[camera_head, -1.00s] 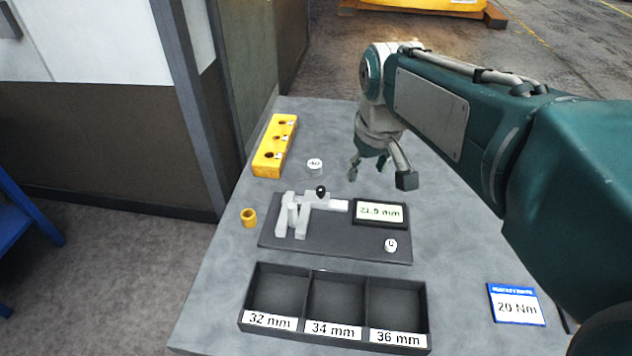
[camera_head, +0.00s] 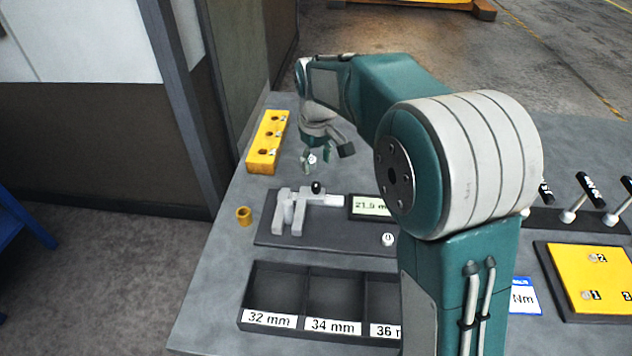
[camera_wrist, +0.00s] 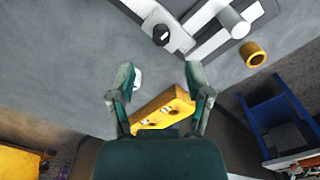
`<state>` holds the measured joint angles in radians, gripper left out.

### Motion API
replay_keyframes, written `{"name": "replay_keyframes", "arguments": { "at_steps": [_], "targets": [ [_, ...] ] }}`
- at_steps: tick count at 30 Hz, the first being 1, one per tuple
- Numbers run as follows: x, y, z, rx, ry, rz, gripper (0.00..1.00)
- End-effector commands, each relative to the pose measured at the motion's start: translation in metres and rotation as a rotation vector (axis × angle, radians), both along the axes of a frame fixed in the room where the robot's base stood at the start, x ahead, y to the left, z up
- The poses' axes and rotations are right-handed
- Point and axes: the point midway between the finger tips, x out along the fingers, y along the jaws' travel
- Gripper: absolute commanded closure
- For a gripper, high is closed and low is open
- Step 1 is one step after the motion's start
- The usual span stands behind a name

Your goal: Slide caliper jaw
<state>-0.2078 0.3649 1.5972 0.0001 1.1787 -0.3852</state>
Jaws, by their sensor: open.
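The pale grey caliper (camera_head: 290,213) lies on a dark base plate (camera_head: 270,238), with a black knob (camera_head: 316,187) on its sliding part. The caliper, with its knob (camera_wrist: 161,35), also shows at the top of the wrist view. A display (camera_head: 370,206) and a small white round button (camera_head: 388,239) sit at the plate's right. My gripper (camera_head: 326,156) is open, behind the caliper. It also shows open in the wrist view (camera_wrist: 160,78). A small white cylinder (camera_head: 312,159) stands by its left finger, partly hidden; I cannot tell whether they touch.
A yellow block with several holes (camera_head: 268,142) lies at the back left, and a yellow ring (camera_head: 244,216) left of the plate. A dark three-compartment tray (camera_head: 273,286) stands in front, partly hidden by my arm. Levers (camera_head: 590,200) and a yellow panel (camera_head: 600,280) are at right.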

Motion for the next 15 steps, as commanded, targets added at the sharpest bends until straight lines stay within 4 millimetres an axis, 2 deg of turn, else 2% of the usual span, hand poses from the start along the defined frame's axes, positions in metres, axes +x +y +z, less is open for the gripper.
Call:
{"name": "replay_keyframes", "arguments": {
  "at_steps": [3, 9, 15],
  "targets": [
    [-0.001, 0.001, -0.024, -0.002, 0.005, 0.0, 0.35],
    [-0.001, 0.001, -0.055, -0.002, 0.002, 0.0, 0.35],
    [0.0, 0.0, -0.067, -0.001, -0.001, 0.0, 0.35]
  ]
}}
